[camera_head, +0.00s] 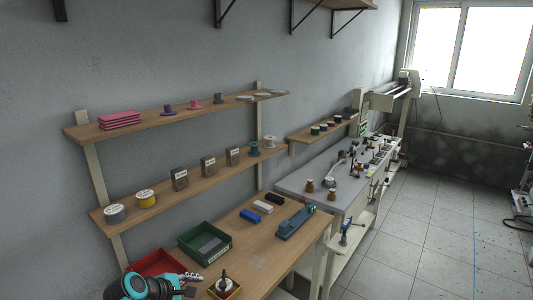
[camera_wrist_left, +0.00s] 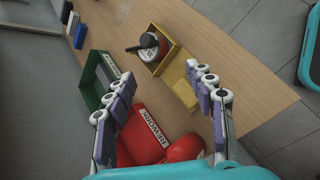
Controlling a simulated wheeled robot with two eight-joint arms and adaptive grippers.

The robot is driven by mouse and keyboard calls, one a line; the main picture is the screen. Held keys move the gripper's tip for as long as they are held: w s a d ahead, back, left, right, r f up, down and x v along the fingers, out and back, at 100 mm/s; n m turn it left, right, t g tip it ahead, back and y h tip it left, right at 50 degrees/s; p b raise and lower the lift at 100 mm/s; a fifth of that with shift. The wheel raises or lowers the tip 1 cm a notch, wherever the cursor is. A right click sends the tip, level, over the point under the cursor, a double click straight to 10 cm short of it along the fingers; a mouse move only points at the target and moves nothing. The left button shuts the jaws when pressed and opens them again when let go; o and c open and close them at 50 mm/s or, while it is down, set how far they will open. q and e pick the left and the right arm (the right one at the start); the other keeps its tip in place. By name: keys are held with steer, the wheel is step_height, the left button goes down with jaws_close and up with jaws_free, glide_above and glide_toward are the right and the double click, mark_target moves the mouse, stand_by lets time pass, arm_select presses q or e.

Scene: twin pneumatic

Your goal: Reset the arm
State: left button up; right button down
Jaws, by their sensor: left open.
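My left gripper (camera_head: 192,284) comes in at the bottom left of the head view, low over the near end of the wooden bench (camera_head: 262,262). In the left wrist view its two fingers (camera_wrist_left: 170,98) are spread wide with nothing between the tips. They are above the red bin (camera_wrist_left: 141,138) with a white label, which also shows in the head view (camera_head: 147,262) partly hidden by my arm. A rounded red object (camera_wrist_left: 184,148) shows near the right finger's base; I cannot tell what it is. My right gripper is not in view.
A yellow bin (camera_wrist_left: 181,62) holding a dark-handled item stands beside the green bin (camera_head: 184,243). White, black and blue blocks (camera_head: 262,207) and a blue-grey device (camera_head: 296,222) lie further back. Wall shelves (camera_head: 170,118) hold spools and boxes.

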arm_select(q)
steer(key=s+d+m+y, duration=0.1)
steer(key=s+m+y, duration=0.3)
steer(key=s+m, duration=1.5)
steer(key=shift+d+f+m+y, duration=0.15)
steer(key=shift+d+m+y, duration=0.15)
steer(key=shift+d+m, duration=0.1)
steer(key=shift+s, duration=0.1)
